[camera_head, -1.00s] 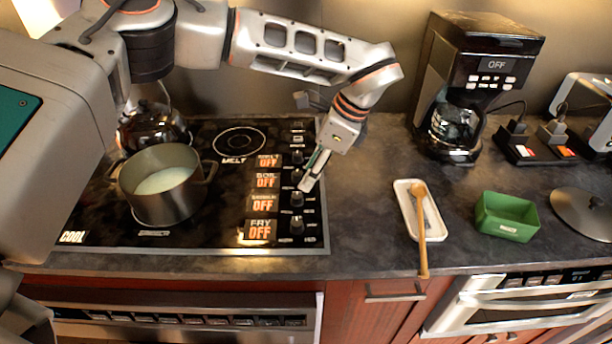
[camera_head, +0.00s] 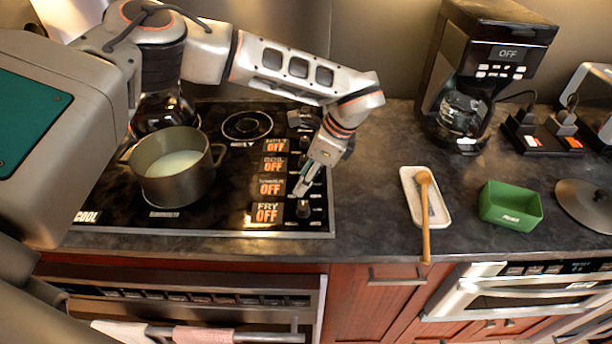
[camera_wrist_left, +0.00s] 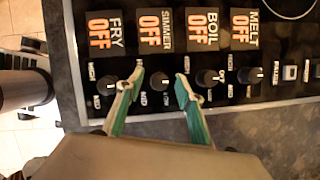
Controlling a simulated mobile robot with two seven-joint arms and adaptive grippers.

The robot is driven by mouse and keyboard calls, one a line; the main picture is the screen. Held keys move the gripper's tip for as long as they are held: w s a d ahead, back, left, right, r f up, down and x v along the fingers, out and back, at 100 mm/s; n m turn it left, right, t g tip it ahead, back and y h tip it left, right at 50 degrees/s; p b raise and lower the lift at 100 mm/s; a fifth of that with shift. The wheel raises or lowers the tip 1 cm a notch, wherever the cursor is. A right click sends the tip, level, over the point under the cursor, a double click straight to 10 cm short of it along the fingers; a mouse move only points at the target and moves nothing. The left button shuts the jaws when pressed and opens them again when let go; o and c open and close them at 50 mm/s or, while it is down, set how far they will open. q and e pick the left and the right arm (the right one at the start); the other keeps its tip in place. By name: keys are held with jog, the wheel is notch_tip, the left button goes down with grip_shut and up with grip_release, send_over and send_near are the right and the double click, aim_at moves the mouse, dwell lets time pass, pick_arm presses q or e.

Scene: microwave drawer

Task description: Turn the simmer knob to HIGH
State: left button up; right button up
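The simmer knob (camera_wrist_left: 160,80) is a small black knob below the display (camera_wrist_left: 156,29) that reads SIMMER OFF. In the left wrist view it sits between the two green-lined fingertips of my left gripper (camera_wrist_left: 158,77). The fingers are spread, with a visible gap on both sides of the knob. In the head view my left gripper (camera_head: 302,190) reaches down over the knob row and hides the simmer knob. The SIMMER display (camera_head: 271,187) reads OFF there too. My right gripper is not in view.
The fry knob (camera_wrist_left: 107,87) and boil knob (camera_wrist_left: 205,78) flank the simmer knob closely; the melt knob (camera_wrist_left: 250,75) is farther right. A pot (camera_head: 172,168) with pale contents stands on the stove. A spoon (camera_head: 425,215) and green box (camera_head: 510,206) lie right on the counter.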

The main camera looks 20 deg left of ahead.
pick_arm(q)
grip_shut()
